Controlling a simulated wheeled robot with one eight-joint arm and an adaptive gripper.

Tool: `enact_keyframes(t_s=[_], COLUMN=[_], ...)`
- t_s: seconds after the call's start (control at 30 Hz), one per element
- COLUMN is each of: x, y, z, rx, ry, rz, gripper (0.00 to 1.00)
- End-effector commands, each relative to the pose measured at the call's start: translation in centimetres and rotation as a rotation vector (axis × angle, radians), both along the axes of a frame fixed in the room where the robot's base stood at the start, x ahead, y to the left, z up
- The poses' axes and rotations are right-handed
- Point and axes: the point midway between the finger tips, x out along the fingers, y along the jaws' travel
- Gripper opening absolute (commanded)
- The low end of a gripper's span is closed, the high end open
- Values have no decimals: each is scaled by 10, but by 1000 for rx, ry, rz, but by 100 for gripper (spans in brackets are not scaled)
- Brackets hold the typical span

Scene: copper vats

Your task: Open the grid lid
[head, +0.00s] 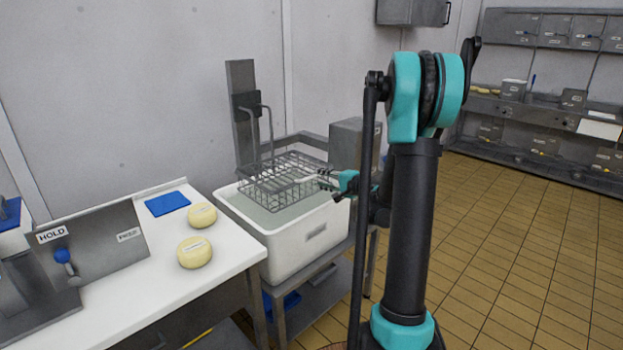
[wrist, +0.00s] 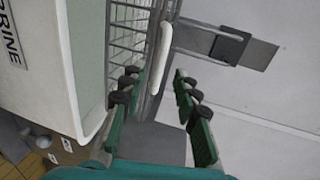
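The grey wire basket (head: 275,190) hangs over the white tub (head: 300,248), its grid lid (head: 290,168) lying flat across the top. A pale bar-shaped handle (head: 308,179) shows at the lid's right front edge. In the wrist view the white handle (wrist: 153,58) runs along the edge of the wire grid (wrist: 127,42). My teal gripper (head: 330,184) is at the handle's side of the basket. In the wrist view my gripper (wrist: 156,93) is open and empty, with the handle just beyond its fingertips, roughly in line with the gap. Whether they touch is unclear.
A grey upright post (head: 243,125) with a bracket stands behind the basket. A white table (head: 165,255) at left holds two yellow cheeses (head: 195,252) and a blue mat (head: 167,203). A grey box (head: 352,145) stands behind the tub. Tiled floor (head: 505,250) is clear at right.

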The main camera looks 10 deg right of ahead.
Motion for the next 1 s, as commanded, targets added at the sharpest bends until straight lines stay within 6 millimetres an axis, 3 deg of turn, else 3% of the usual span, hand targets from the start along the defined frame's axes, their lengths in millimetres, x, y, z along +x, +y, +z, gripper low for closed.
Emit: enact_keyframes(t_s=[0.3,0.73,1.0], x=[37,45,45], y=[28,33,33], z=[-10,-12,-12], rx=[-1,-1,-1], ry=[0,0,0], rz=[2,0,0], gripper=[31,31,0])
